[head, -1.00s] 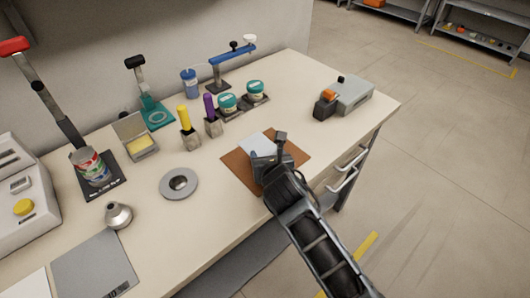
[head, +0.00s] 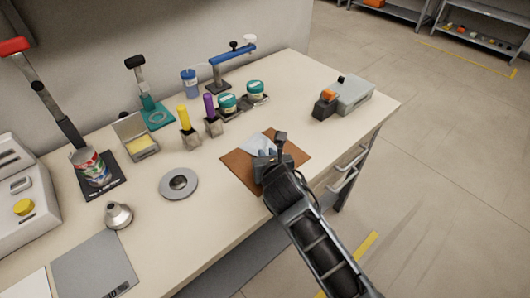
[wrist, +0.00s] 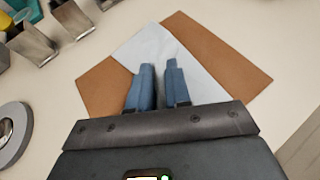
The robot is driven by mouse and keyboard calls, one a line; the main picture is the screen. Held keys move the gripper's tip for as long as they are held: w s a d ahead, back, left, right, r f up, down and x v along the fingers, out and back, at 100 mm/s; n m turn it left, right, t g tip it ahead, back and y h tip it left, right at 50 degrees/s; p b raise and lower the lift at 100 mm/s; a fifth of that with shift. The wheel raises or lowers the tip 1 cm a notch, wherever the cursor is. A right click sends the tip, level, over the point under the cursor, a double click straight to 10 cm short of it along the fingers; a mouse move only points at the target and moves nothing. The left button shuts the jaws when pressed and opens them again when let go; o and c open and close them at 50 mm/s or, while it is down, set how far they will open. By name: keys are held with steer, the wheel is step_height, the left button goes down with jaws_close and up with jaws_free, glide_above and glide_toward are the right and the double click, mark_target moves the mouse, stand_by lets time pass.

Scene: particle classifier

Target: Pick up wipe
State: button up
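The wipe (head: 258,141) is a pale blue-white sheet on a brown mat (head: 238,163) near the front edge of the bench. In the wrist view the wipe (wrist: 152,46) spreads under and beyond my fingertips, and it looks slightly creased. My gripper (head: 266,154) is down at the near part of the wipe. In the wrist view its two blue fingers (wrist: 159,68) are close together with a narrow gap, and they appear shut on the wipe. The pinched part is hidden between and under the fingers.
A grey ring (head: 178,184) lies left of the mat. Yellow and purple tools in holders (head: 213,122) and teal-lidded jars (head: 227,103) stand behind it. A grey device (head: 350,95) sits at the back right. The bench right of the mat is clear.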

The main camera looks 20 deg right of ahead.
steer(key=shift+f, duration=0.1)
steer(key=shift+c, duration=0.8)
steer(key=shift+r, duration=0.25)
jaws_close()
step_height(320, 180, up, 12)
steer(key=p, duration=0.5)
steer(key=shift+f, duration=0.15)
step_height(320, 180, up, 9)
